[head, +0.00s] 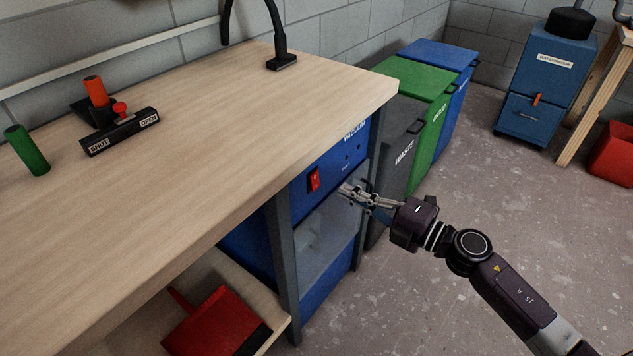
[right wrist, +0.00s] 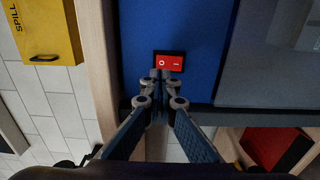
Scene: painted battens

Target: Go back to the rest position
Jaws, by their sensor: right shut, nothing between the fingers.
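My right gripper (head: 354,191) is in front of the blue vacuum unit (head: 346,153) under the workbench. It is shut and empty. A red rocker switch (head: 314,180) is on the unit's face, left of the fingertips in the head view. In the right wrist view the shut fingertips (right wrist: 161,76) appear just below the red switch (right wrist: 168,63); I cannot tell whether they touch it. My right arm reaches in from the lower right. My left gripper does not show in either view.
The wooden workbench (head: 230,120) carries a SHUT/OPEN slider (head: 120,131), an orange cylinder (head: 96,91) and a green cylinder (head: 27,150). A grey waste bin (head: 397,140), green bin (head: 418,85) and blue bin (head: 440,53) stand behind.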

